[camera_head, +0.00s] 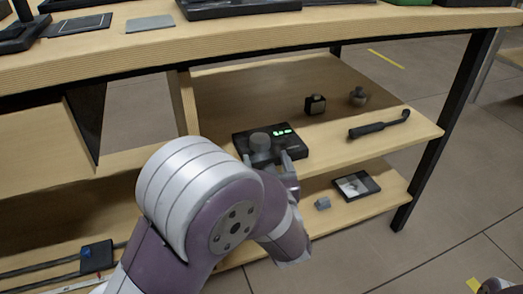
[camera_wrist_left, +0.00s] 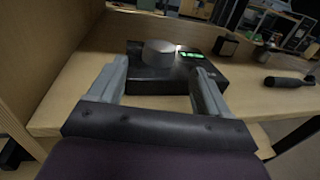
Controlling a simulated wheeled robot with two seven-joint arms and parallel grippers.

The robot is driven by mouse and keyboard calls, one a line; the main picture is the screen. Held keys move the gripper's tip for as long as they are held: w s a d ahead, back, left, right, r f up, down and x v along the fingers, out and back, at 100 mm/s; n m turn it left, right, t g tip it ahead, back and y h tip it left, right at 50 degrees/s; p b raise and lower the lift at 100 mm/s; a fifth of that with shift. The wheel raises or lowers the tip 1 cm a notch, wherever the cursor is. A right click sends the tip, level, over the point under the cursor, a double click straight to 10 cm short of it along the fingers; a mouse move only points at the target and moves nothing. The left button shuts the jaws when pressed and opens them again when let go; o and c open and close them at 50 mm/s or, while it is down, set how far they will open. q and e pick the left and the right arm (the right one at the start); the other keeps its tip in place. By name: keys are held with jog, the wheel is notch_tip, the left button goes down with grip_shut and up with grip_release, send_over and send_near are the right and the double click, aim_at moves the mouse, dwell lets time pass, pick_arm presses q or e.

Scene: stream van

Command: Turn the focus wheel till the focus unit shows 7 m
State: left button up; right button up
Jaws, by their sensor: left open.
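The focus unit (camera_head: 292,147) is a black box on the upper shelf under the table. Its green display (camera_head: 283,131) is lit, but its digits are too small to read. The grey round focus wheel (camera_head: 260,141) stands on the unit's left part. In the left wrist view the wheel (camera_wrist_left: 159,52) and the display (camera_wrist_left: 192,56) show ahead of the fingers. My left gripper (camera_head: 268,158) is open and empty at the unit's front edge. In the wrist view its fingers (camera_wrist_left: 161,76) are spread wider than the wheel, which lies beyond their tips.
A small black block (camera_head: 315,105), a grey knobbed object (camera_head: 358,96) and a black handled tool (camera_head: 379,126) lie to the right on the same shelf. The lower shelf holds a tray (camera_head: 372,183) and a small grey piece (camera_head: 322,203). The tabletop edge (camera_head: 270,53) overhangs the shelf.

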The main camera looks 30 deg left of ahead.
aim_at(262, 146)
pick_arm(q)
jog(key=b+x, duration=0.1)
jog(key=x, duration=0.4)
jog(key=shift+w+a+f+b, duration=0.1)
jog(key=shift+w+a+b, duration=0.05)
jog(key=shift+b, duration=0.15)
jog(key=shift+w+a, duration=0.25)
jog(key=shift+w, duration=0.1)
jog(key=shift+c, duration=0.3)
